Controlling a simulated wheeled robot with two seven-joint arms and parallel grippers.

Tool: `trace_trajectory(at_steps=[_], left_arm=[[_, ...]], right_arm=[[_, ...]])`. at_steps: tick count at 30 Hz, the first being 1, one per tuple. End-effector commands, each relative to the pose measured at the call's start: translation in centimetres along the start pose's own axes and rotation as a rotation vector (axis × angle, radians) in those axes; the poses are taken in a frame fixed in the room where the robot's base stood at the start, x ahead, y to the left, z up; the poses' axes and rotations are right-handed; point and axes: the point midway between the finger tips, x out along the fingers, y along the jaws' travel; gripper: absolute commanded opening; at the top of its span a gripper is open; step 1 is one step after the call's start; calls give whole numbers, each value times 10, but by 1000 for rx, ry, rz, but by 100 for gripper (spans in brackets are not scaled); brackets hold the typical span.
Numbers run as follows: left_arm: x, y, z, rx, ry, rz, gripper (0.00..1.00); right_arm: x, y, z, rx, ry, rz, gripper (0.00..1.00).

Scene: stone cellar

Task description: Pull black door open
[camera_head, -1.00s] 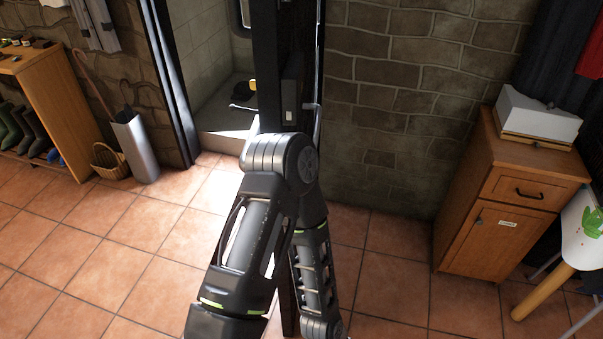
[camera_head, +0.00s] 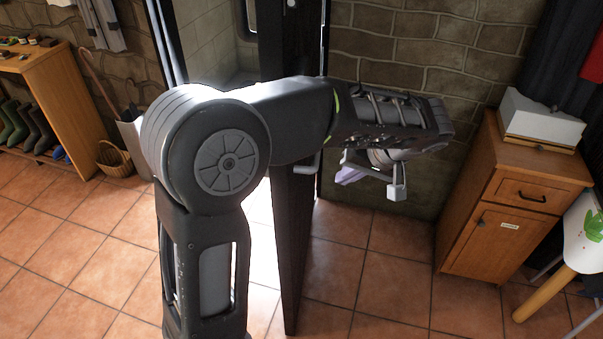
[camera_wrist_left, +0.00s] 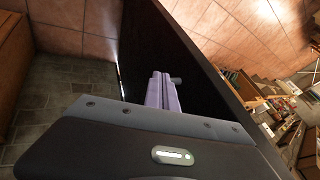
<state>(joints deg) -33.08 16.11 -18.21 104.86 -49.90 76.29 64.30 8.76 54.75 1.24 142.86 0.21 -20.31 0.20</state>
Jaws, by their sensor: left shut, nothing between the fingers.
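The black door (camera_head: 293,235) stands open, seen nearly edge-on in the middle of the head view. Part of it is hidden behind my left arm. A grey handle (camera_head: 309,166) shows on its right side. My left gripper (camera_head: 345,177) is on the right side of the door, its lavender fingers pointing toward the door. In the left wrist view the fingers (camera_wrist_left: 160,90) are shut and empty, close to the dark face of the door (camera_wrist_left: 150,40). A short grey handle end (camera_wrist_left: 176,80) shows just beyond the fingertips. My right gripper is not in view.
A wooden cabinet (camera_head: 510,220) with a white box (camera_head: 540,118) stands right of the door by the stone wall. A shoe bench (camera_head: 60,105) and a basket (camera_head: 113,160) are at the left. The tiled floor in front is clear.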

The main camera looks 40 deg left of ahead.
Motion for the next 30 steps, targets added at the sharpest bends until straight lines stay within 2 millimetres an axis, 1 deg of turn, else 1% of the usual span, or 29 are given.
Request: trace_trajectory(at_steps=[1, 4, 13, 16, 20, 24, 25, 26, 30], left_arm=[[-10, -11, -7, -38, 18, -19, 0], [-19, -23, -14, -77, 33, -45, 0], [-18, -24, -13, -79, 31, -49, 0], [-15, -23, -13, -79, 30, -49, 0], [-4, -23, -12, -79, 29, -48, 0], [14, -24, -12, -79, 28, -50, 0], [15, -26, -14, -77, 28, -51, 0], [20, -27, -14, -76, 28, -52, 0], [48, -28, -15, -76, 27, -52, 0]], right_arm=[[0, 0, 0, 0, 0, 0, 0], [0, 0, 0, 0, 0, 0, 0], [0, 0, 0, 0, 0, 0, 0], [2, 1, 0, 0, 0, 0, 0], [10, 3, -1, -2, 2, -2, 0], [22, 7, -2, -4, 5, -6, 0], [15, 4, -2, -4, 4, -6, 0], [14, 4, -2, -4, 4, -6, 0], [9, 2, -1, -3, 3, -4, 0]])
